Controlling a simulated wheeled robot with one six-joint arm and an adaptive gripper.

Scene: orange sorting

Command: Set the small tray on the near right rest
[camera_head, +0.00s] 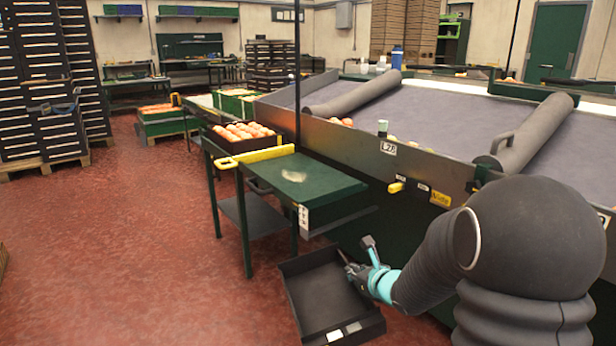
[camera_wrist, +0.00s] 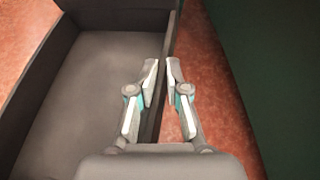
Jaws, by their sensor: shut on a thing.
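The small tray (camera_head: 322,298) is dark, shallow and empty, with pale labels on its near wall. In the head view it is below and in front of the green-topped stand, above the red floor. My gripper (camera_head: 358,258) is at its right wall. In the wrist view the tray (camera_wrist: 95,85) fills the left side, and my gripper (camera_wrist: 162,72) has its fingers on either side of the wall, shut on it. I cannot tell which surface is the near right rest.
The green-topped stand (camera_head: 318,188) has a yellow bar (camera_head: 256,157) along its far edge. A crate of oranges (camera_head: 240,138) is beyond it. The large sorting table (camera_head: 420,115) with grey rollers stands at the right, its side wall close to my arm. Red floor (camera_head: 120,250) is clear at left.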

